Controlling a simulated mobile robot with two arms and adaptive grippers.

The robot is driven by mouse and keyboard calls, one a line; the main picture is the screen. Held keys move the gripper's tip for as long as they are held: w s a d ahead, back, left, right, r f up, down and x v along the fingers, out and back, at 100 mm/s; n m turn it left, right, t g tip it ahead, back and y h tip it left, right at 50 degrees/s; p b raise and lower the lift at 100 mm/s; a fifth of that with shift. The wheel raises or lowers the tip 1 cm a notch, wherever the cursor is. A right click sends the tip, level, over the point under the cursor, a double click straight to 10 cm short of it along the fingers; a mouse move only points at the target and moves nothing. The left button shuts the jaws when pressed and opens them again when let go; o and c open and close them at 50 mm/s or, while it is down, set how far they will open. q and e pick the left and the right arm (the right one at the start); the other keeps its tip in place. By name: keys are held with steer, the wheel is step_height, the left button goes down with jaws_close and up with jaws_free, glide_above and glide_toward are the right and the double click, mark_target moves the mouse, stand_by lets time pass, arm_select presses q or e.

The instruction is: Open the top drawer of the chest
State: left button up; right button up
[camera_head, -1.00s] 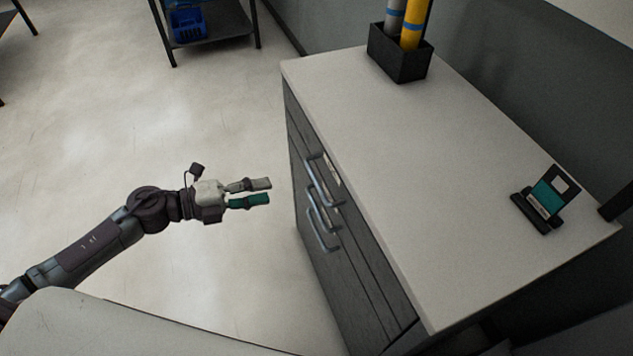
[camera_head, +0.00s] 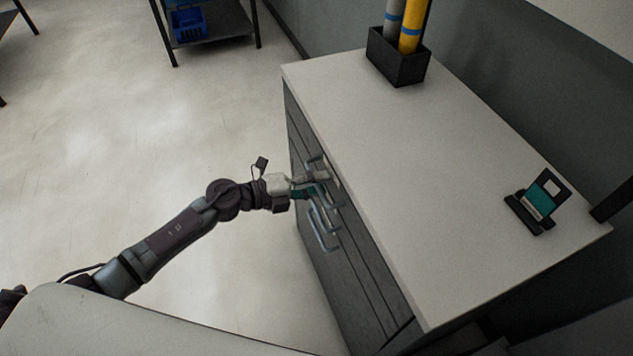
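The chest (camera_head: 400,190) has a pale top and a dark front with several drawers, and it stands right of the middle. Its drawers look closed. Metal bar handles stick out from the front; the top drawer's handle (camera_head: 316,160) is partly hidden by my gripper, and lower handles (camera_head: 322,232) show below it. My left gripper (camera_head: 316,183) is at the top handle, with one pale finger and one green finger apart on either side of the bar. Whether the fingers touch the bar cannot be told. My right gripper is not in view.
On the chest top are a black box (camera_head: 398,62) holding rolls and a small dark stand with a teal card (camera_head: 540,200). A shelf with a blue bin (camera_head: 188,26) stands at the back left. The floor (camera_head: 130,120) left of the chest is clear.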

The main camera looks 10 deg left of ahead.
arm_select(q)
jaws_close()
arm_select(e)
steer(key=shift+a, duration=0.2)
arm_select(q)
steer(key=shift+s+a, duration=0.1)
